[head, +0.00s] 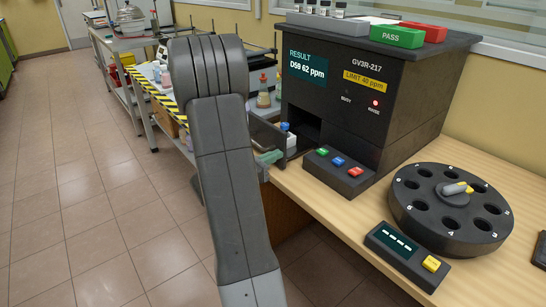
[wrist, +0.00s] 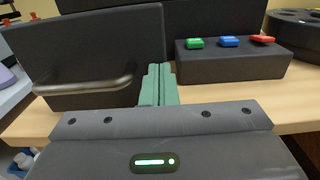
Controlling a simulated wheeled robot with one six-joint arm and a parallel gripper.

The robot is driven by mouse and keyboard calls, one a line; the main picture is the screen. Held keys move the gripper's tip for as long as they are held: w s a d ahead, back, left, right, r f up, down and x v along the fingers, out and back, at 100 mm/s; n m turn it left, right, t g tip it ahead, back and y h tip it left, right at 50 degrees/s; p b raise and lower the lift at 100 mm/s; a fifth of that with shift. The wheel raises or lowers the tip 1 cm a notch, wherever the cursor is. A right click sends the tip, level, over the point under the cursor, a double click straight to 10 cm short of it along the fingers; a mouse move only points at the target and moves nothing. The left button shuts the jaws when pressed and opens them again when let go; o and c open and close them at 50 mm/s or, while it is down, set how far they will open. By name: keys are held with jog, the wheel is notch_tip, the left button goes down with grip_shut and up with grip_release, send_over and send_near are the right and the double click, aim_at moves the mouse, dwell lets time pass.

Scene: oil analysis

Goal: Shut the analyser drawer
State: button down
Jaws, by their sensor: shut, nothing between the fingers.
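The analyser (head: 385,85) is a dark box with a lit result screen. Its drawer (head: 264,136) stands open, its front panel out to the left of the housing. A small bottle with a blue cap (head: 290,144) stands behind that panel. In the wrist view the drawer front (wrist: 100,48) is a dark panel with a grey bar handle (wrist: 85,88). My gripper (head: 268,157) is shut and empty, low at the drawer front. In the wrist view its green fingers (wrist: 158,84) are together by the handle's right end; I cannot tell if they touch the panel.
A button box (head: 338,173) with green, blue and red buttons sits right of the drawer on the wooden bench. A round carousel (head: 450,207) and a small display unit (head: 404,256) are further right. Bottles (head: 264,92) stand behind the drawer.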

jog(key=b+x, duration=0.1)
jog(key=x, duration=1)
jog(key=shift+w+d, duration=0.2)
jog(key=shift+d, duration=0.1)
